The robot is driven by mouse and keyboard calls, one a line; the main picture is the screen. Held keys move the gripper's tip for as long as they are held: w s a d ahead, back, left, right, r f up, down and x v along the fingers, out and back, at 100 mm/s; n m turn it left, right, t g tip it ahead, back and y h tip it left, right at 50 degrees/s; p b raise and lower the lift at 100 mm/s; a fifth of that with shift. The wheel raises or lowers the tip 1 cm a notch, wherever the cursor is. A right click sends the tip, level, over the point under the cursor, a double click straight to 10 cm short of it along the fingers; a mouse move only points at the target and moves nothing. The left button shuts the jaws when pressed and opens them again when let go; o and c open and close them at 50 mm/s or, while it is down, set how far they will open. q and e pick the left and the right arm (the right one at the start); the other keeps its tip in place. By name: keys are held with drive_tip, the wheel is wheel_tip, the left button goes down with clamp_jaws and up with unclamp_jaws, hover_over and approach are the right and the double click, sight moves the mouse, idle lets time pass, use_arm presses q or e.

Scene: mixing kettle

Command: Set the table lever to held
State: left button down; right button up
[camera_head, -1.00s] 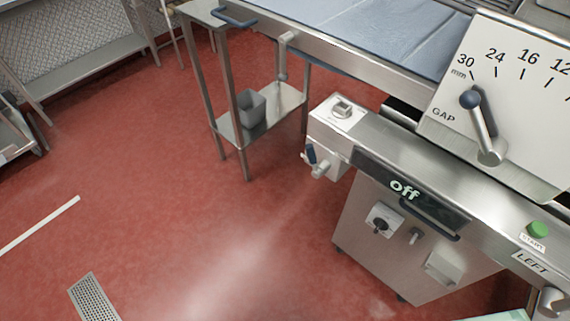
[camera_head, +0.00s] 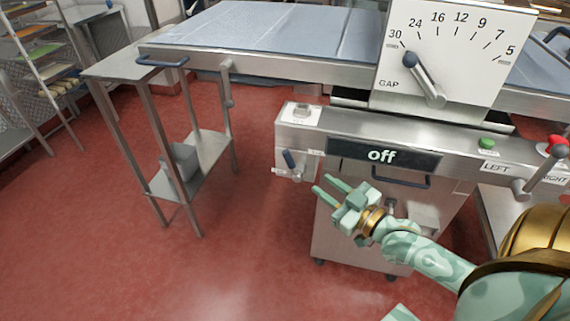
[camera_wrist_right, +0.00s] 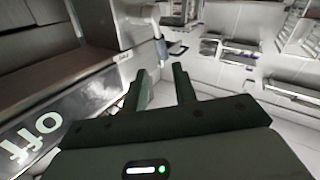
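A small lever with a dark blue grip (camera_head: 289,159) sits on the left end of the steel machine, beside a small label. I take it as the table lever, but its label is too small to read. It also shows in the right wrist view (camera_wrist_right: 161,48), beyond the fingertips. My right gripper (camera_head: 321,184) is pale green, open and empty, a little right of the lever and below it in the head view. Its two fingers stand apart in the right wrist view (camera_wrist_right: 161,76). No contact with the lever shows. My left gripper is not in view.
The machine's display (camera_head: 383,156) reads "off". Above it is the GAP dial lever (camera_head: 424,80). A green button (camera_head: 487,144) and a LEFT/RIGHT lever (camera_head: 536,172) are at right. A steel side table (camera_head: 110,66) stands left. The red floor (camera_head: 240,250) between is clear.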

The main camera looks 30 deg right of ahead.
sight(293, 164)
drive_tip(key=w+b, duration=0.1)
drive_tip(key=w, duration=0.2)
drive_tip(key=w+a, duration=0.1)
drive_tip(key=w, duration=0.3)
drive_tip(key=w+b, duration=0.1)
drive_tip(key=w, duration=0.3)
drive_tip(key=shift+w+a+f+b, duration=0.15)
drive_tip(key=shift+w+a+b, duration=0.05)
drive_tip(key=shift+a+b, duration=0.2)
drive_tip(key=shift+w+a, duration=0.1)
drive_tip(key=shift+w, duration=0.55)
clamp_jaws()
